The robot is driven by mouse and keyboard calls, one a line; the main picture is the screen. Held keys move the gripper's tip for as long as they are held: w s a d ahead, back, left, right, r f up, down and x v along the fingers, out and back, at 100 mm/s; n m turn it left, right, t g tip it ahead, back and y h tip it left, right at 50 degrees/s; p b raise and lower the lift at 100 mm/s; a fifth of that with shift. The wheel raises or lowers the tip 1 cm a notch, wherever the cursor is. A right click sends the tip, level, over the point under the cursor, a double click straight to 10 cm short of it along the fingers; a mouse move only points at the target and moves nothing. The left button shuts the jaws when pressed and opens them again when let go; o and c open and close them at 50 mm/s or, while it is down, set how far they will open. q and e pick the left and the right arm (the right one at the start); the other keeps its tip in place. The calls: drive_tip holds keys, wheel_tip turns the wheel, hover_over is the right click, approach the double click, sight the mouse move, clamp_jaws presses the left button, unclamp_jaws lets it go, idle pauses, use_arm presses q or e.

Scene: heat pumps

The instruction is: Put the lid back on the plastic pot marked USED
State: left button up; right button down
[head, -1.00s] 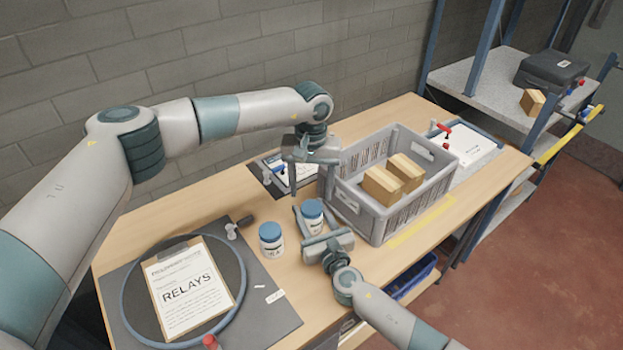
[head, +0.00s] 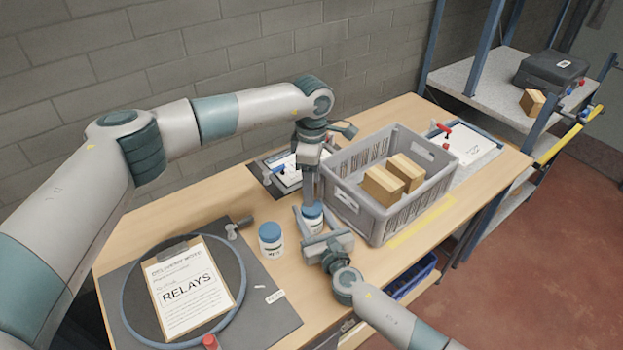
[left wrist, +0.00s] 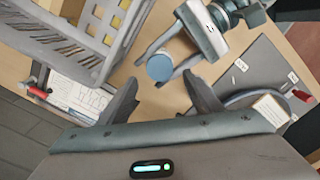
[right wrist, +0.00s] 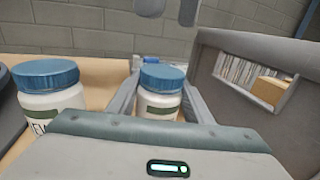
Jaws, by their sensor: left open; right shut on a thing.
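A white plastic pot (head: 313,219) with a blue lid (head: 312,211) stands on the bench between the fingers of my right gripper (head: 308,222), which is shut on it. In the right wrist view its blue lid (right wrist: 163,77) sits on top; I cannot tell whether it is tight. Its label is not readable. A second white pot (head: 271,241), also blue-lidded, stands to the left; its label (right wrist: 45,124) partly reads "EW". My left gripper (head: 311,197) is open and empty above the held pot. In the left wrist view that lid (left wrist: 160,68) lies just beyond its fingertips.
A grey crate (head: 372,230) with cardboard boxes (head: 383,186) stands close to the right of the held pot. A clipboard marked RELAYS (head: 188,290) lies on a dark mat (head: 270,318) at left. Papers (head: 287,178) lie behind the pots.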

use_arm(q)
drive_tip(key=n, duration=0.4)
drive_tip(key=shift+r+n, duration=0.2)
drive_tip(key=shift+n, duration=0.1)
drive_tip(key=n, duration=0.4)
drive_tip(key=shift+r, duration=0.15)
drive_tip(key=n, duration=0.4)
drive_tip(key=shift+r+n, duration=0.15)
drive_tip(key=shift+n, duration=0.15)
drive_tip(key=n, duration=0.5)
drive_tip(key=shift+r, duration=0.2)
drive_tip(key=shift+f, duration=4)
